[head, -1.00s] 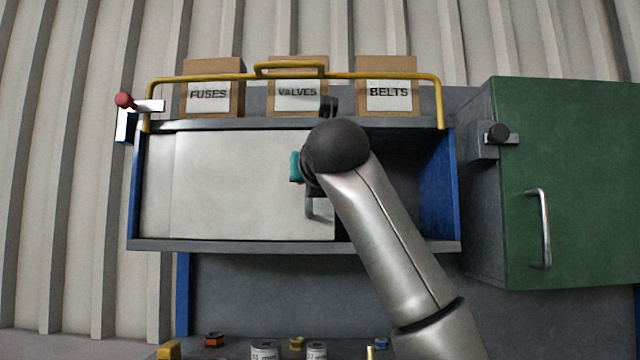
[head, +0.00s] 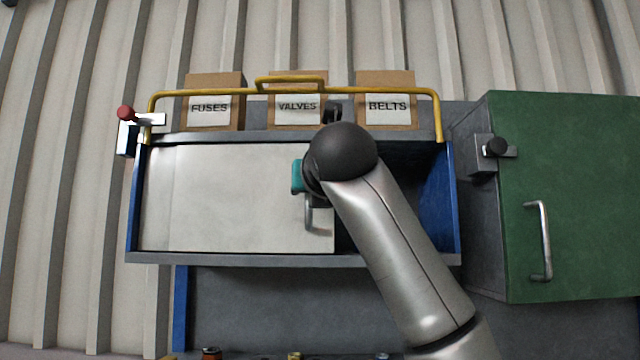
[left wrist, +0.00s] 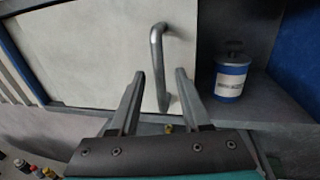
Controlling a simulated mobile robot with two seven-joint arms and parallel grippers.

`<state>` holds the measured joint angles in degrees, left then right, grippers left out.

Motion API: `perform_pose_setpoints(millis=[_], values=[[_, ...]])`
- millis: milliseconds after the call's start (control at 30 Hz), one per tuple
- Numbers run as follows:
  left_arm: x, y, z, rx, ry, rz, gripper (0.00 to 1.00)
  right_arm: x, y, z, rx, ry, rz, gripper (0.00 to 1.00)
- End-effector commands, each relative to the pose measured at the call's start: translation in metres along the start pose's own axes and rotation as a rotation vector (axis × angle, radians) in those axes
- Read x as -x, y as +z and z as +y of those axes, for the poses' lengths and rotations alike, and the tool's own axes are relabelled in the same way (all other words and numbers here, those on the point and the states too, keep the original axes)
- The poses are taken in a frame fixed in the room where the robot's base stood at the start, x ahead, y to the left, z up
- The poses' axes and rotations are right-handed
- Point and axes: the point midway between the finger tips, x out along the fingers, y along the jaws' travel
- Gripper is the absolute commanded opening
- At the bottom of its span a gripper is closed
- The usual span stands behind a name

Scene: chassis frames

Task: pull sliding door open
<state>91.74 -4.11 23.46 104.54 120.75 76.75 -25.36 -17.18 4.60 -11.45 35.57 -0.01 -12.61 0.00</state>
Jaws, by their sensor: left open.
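The pale sliding door (head: 235,200) covers the left and middle of a blue-sided cabinet, with an open dark gap at its right. Its grey bar handle (head: 308,214) is near the door's right edge, partly hidden by my arm. In the left wrist view the handle (left wrist: 158,50) stands upright between the spread fingers of my left gripper (left wrist: 159,75). The gripper is open; I cannot tell whether a finger touches the handle. In the head view the fingers are mostly hidden behind my wrist. My right gripper is not in view.
A blue and white canister (left wrist: 231,77) stands in the open compartment, right of the fingers. A yellow rail (head: 215,92) runs before labelled boxes on top. A green door (head: 570,200) with a handle is at right. Small items sit below the cabinet.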

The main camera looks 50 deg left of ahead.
Motion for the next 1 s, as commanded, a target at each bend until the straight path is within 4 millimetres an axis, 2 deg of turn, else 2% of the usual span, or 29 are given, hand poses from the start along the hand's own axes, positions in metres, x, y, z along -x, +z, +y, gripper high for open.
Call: perform_pose_setpoints(millis=[100, 300, 500, 700, 1000], values=[[0.029, -0.002, -0.001, 0.005, -0.005, -0.005, 0.47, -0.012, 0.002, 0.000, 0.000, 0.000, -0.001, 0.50], [0.078, -0.002, -0.001, 0.004, -0.004, -0.005, 0.47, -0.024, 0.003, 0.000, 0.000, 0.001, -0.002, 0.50], [0.113, -0.001, 0.000, 0.002, -0.003, -0.002, 0.47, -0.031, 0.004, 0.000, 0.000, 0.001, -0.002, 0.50], [0.127, 0.000, 0.001, 0.002, 0.000, -0.001, 0.47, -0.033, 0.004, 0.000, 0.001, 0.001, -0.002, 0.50], [0.128, 0.000, 0.001, 0.001, 0.000, -0.001, 0.47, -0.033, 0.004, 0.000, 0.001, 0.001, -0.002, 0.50]])
